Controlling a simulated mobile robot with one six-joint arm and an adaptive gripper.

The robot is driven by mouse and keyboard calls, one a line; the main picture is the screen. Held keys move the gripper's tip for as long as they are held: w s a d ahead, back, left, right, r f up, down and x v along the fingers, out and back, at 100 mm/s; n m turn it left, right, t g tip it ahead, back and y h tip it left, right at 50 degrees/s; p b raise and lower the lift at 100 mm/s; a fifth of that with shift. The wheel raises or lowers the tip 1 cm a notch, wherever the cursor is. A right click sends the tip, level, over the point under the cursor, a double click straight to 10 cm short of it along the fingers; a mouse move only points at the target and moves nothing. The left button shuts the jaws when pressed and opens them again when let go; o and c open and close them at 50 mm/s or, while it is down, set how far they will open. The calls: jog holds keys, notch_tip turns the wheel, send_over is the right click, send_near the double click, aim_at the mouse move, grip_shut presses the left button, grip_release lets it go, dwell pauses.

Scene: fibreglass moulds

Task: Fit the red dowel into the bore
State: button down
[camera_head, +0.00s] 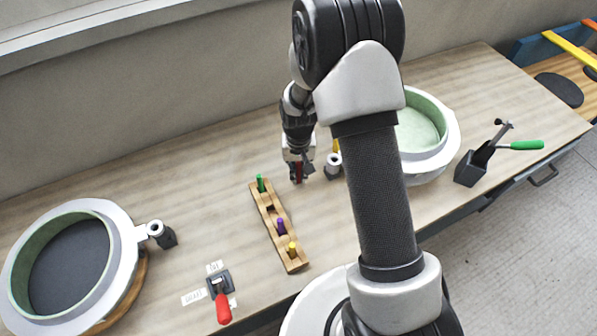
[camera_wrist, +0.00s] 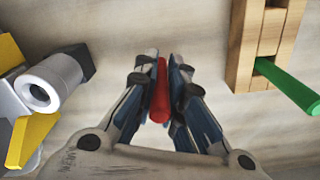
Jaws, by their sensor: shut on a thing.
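My gripper (camera_head: 298,172) is shut on the red dowel (camera_wrist: 160,92), which sits between the fingertips in the wrist view. In the head view, the dowel (camera_head: 299,172) shows as a small red piece at the fingertips, above the table. A pale socket with a round bore (camera_wrist: 40,92) lies left of my gripper in the wrist view, apart from the dowel. In the head view this socket (camera_head: 334,160) stands just right of my gripper, beside the right mould (camera_head: 437,158). A similar bored socket (camera_head: 155,229) is on the left mould (camera_head: 120,250).
A wooden rack (camera_head: 263,207) holds green (camera_head: 260,183), purple (camera_head: 281,227) and yellow (camera_head: 292,247) dowels. A yellow part (camera_wrist: 34,140) is close to the near socket.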

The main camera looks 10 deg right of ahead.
jog(key=shift+r, duration=0.1)
notch_tip(320, 180, up, 19)
jog(key=p, duration=0.5)
jog(key=s+d+f+n, duration=0.1)
jog(key=s+f+n, duration=0.1)
jog(key=s, duration=0.3)
jog(key=w+d+r+m, duration=0.2)
jog(key=w+d+r, duration=0.3)
jog(key=d+r, duration=0.55)
notch_tip(320, 180, down, 19)
jog(key=b, duration=0.5)
jog(key=shift+a, duration=0.4)
jog(key=shift+f+b, duration=0.35)
jog(key=shift+f, duration=0.3)
jog(key=c, duration=1.7)
grip_release()
jog(key=shift+r, duration=0.1)
